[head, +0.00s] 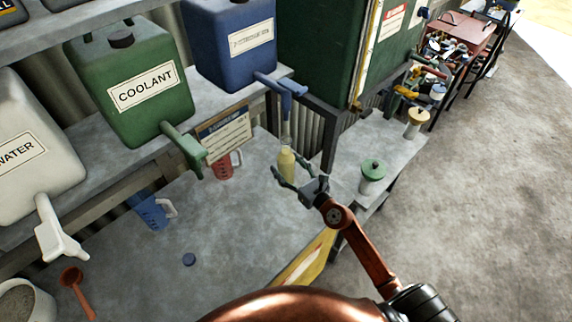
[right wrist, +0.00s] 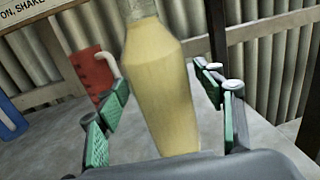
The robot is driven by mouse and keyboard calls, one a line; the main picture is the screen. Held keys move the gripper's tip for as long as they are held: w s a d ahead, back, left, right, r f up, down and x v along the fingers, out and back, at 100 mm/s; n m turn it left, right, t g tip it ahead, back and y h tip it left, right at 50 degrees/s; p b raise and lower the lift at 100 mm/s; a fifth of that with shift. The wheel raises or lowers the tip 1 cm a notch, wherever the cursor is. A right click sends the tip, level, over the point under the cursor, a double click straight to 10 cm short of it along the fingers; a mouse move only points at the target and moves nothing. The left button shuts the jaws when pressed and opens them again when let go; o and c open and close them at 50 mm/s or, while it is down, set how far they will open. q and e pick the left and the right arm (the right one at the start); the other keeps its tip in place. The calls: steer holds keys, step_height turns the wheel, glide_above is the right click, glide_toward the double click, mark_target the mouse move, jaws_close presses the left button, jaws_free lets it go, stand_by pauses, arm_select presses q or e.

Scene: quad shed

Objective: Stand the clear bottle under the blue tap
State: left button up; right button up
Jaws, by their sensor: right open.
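The clear bottle (head: 286,163), filled with pale yellow liquid, stands upright on the grey bench, appearing just below the blue tap (head: 288,88) in the head view. The tap comes from the blue container (head: 229,50); I cannot tell whether its spout is exactly over the bottle's neck. My right gripper (head: 293,172) is open, its green-padded fingers on either side of the bottle's lower part. In the right wrist view the bottle (right wrist: 160,75) stands between the spread fingers, with gaps visible on both sides; its top is cut off. My left gripper is out of view.
A green coolant container (head: 130,85) and a white water container (head: 35,135) with taps stand on the shelf. A green-lidded jar (head: 372,177) is right of my gripper.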

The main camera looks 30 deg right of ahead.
steer(key=b+v, duration=0.2)
steer(key=v, duration=0.9)
steer(key=shift+s, duration=0.15)
